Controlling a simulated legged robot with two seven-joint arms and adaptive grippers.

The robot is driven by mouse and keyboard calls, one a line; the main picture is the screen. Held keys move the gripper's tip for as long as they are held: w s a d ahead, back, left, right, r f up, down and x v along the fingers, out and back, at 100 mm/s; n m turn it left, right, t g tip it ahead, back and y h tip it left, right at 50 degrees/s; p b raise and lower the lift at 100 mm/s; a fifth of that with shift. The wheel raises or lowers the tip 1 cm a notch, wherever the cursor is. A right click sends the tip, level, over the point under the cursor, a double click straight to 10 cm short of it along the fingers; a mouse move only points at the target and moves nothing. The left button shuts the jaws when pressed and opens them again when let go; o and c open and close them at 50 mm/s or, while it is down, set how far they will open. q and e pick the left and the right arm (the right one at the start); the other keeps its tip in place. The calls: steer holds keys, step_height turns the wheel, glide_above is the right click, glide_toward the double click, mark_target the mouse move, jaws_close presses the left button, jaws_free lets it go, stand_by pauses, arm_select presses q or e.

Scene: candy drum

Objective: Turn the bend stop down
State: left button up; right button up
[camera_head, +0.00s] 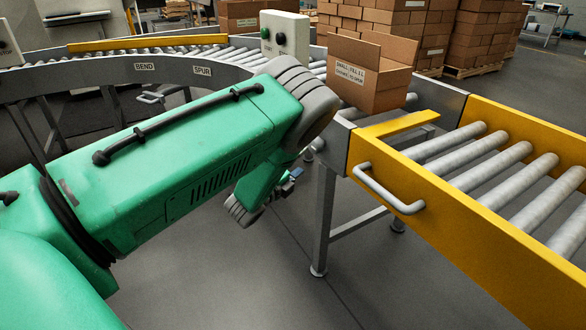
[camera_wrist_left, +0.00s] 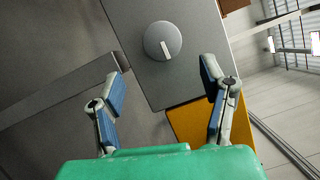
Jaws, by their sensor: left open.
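A round grey knob (camera_wrist_left: 162,41) with a pale pointer line sits on a grey metal panel (camera_wrist_left: 180,85) in the left wrist view. The line runs from the knob's middle toward its lower edge. My left gripper (camera_wrist_left: 163,70) is open, with its blue-padded fingers apart and the knob just beyond the fingertips. Nothing is between the fingers. In the head view the left gripper (camera_head: 290,183) is mostly hidden behind my green arm, below the conveyor side. A BEND label (camera_head: 145,66) shows on the curved conveyor's side. The knob is not visible there, and my right gripper is out of view.
A SPUR label (camera_head: 202,70) is right of BEND. A control box (camera_head: 285,42) with green and black buttons stands behind. An open carton (camera_head: 368,75) sits on the conveyor. A yellow-sided roller conveyor (camera_head: 450,205) with a grey handle (camera_head: 388,190) lies right of my arm.

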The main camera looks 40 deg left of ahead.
arm_select(q)
steer(key=shift+s+f, duration=0.2)
steer(key=shift+s, duration=1.65)
